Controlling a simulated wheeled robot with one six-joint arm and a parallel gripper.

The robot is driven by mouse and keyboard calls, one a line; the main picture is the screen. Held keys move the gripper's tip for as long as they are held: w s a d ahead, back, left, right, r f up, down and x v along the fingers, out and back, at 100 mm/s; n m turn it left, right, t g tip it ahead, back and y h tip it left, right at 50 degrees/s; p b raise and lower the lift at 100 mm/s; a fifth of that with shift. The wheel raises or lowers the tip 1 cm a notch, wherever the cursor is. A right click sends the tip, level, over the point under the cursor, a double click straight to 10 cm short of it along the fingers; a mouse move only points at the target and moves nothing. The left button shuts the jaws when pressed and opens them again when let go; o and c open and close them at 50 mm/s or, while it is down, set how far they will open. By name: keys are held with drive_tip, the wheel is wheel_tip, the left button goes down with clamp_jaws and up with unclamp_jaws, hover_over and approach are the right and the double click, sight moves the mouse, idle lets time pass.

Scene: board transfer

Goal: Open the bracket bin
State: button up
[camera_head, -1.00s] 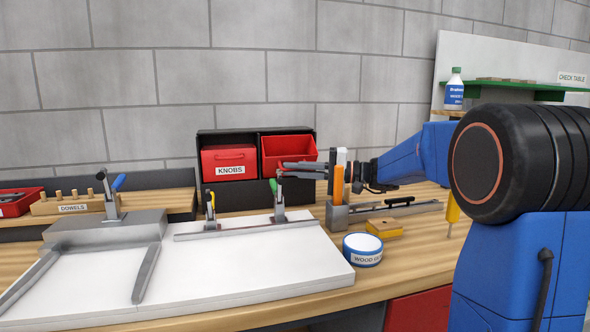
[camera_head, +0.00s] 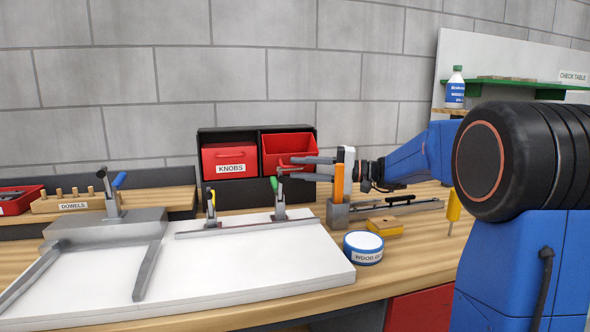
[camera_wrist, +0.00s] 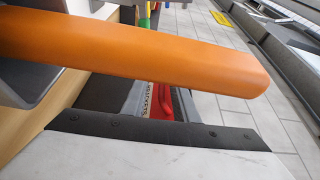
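The bracket bin (camera_head: 288,145) is the red bin in the right bay of the black rack, beside the shut KNOBS bin (camera_head: 230,156). Its rim and darker inside show in the head view, so it appears pulled out or tipped. My gripper (camera_head: 287,168) is at its lower front, fingers pointing left and spread apart with nothing visible between them. The fingers hide part of the bin's front; contact cannot be told. In the wrist view, a red piece of the bin (camera_wrist: 159,106) with a partly hidden sideways label shows below an orange handle.
An orange-handled tool (camera_head: 339,182) stands in a grey block just below my wrist; it crosses the wrist view (camera_wrist: 130,50) closely. A white board (camera_head: 255,260) with upright clamps lies in front of the rack. A round tin (camera_head: 363,248) and yellow block (camera_head: 386,228) sit right.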

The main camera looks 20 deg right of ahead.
drive_tip(key=v, duration=0.9)
drive_tip(key=shift+s+d+f, duration=0.1)
drive_tip(key=shift+s+d, duration=0.1)
drive_tip(key=shift+d, duration=0.15)
